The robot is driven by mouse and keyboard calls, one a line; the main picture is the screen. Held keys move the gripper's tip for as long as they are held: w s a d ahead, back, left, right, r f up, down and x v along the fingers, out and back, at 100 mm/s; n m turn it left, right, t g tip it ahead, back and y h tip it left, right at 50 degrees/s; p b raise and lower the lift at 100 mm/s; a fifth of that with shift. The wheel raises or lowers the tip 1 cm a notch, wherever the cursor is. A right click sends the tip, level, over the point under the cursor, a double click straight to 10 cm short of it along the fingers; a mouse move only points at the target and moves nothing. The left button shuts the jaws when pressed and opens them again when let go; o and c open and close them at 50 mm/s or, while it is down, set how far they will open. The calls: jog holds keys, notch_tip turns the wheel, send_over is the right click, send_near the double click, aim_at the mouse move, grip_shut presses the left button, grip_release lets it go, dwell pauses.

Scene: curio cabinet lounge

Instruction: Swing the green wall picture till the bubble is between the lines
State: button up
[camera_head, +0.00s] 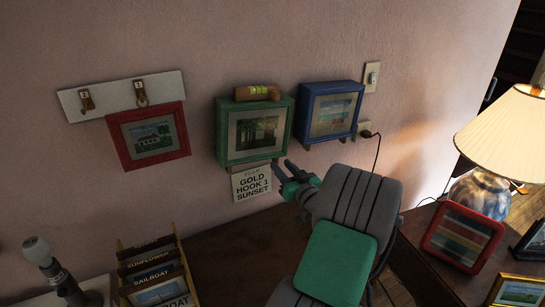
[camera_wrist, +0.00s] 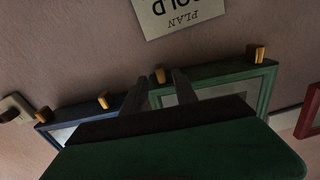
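The green wall picture (camera_head: 221,135) hangs between a red and a blue picture, and its lower edge also shows in the wrist view (camera_wrist: 225,72). A wooden spirit level (camera_head: 270,97) with a yellow-green vial lies on its top edge; the bubble is too small to place against the lines. My gripper (camera_head: 283,168) is just below the green picture's lower right corner, with its fingers apart. In the wrist view the fingers (camera_wrist: 160,85) appear on either side of a wooden peg (camera_wrist: 160,75) at the picture's lower edge; contact cannot be told.
The blue picture (camera_head: 301,119) is close on the right. The red picture (camera_head: 183,130) hangs left, below a white hook rail (camera_head: 160,86). A paper sign (camera_head: 240,190) is under the green picture. A card rack (camera_head: 186,260) and a lamp (camera_head: 509,122) stand lower down.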

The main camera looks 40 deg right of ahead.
aim_at(278, 161)
jog(key=p+x, duration=0.1)
jog(key=x, duration=0.4)
jog(key=shift+w, duration=0.15)
jog(key=shift+c, duration=0.2)
grip_shut()
dwell(1.0)
